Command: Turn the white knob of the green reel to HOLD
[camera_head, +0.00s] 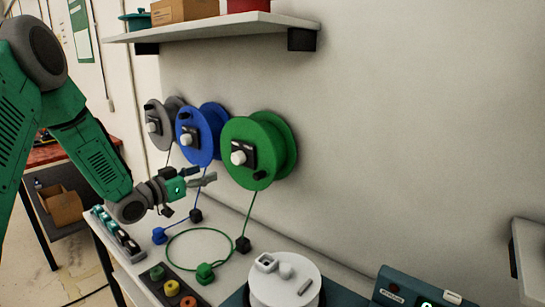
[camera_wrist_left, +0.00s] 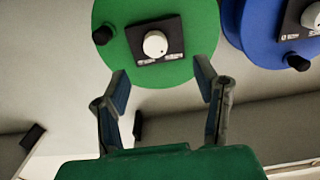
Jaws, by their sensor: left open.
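The green reel (camera_head: 262,145) is mounted on the wall, rightmost of three reels. Its white knob (camera_head: 238,157) sits on a small black plate on the reel's face. My left gripper (camera_head: 212,180) is to the left of and a little below the green reel. In the left wrist view my left gripper (camera_wrist_left: 160,80) is open and empty, its fingers apart below the knob and not touching it. My right gripper is not in view.
A blue reel (camera_head: 196,137) and a grey reel (camera_head: 158,122) hang left of the green one. Cables run down to the table, where a green cable loop (camera_head: 172,254) lies. A shelf (camera_head: 215,27) juts out above. A white round device (camera_head: 287,284) stands in front.

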